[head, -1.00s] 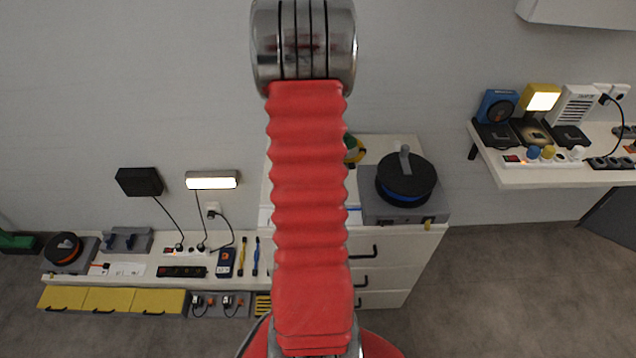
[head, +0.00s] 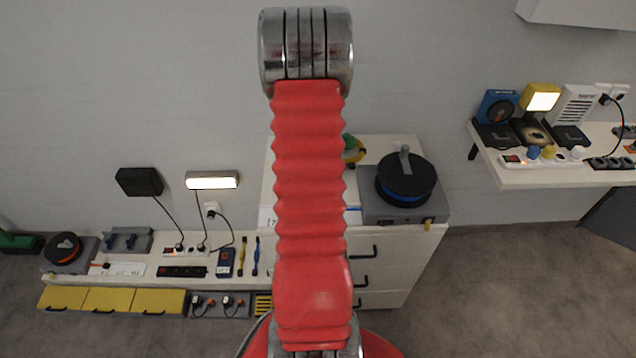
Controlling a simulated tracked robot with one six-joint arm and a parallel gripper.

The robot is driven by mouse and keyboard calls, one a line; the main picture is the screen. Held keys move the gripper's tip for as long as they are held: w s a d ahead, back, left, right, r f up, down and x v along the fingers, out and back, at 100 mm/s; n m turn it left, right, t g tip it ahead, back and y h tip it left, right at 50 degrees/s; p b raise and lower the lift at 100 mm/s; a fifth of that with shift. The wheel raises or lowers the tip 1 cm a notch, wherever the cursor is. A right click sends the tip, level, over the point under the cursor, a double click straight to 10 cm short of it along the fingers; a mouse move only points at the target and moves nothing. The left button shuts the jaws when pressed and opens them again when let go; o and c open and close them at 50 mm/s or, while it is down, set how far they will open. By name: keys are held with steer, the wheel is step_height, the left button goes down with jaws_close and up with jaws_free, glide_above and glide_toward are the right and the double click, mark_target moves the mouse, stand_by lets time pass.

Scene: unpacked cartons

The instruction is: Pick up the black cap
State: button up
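I cannot tell for sure which thing is the black cap. A round black disc (head: 405,180) with a grey upright handle and a blue band lies on a grey box (head: 372,212) on top of the white drawer cabinet (head: 385,296), right of my arm. Another round black piece with an orange band (head: 64,247) sits on a grey base at the far left of the low bench. My red arm stands upright in the middle and hides part of the cabinet top. My gripper is not in view.
The low white bench (head: 60,279) on the left carries sockets, plugs, cables and tools, with yellow drawers (head: 108,299) below. A white wall shelf (head: 530,178) at right holds several devices. A white box overhangs the top right. Grey floor lies open at right.

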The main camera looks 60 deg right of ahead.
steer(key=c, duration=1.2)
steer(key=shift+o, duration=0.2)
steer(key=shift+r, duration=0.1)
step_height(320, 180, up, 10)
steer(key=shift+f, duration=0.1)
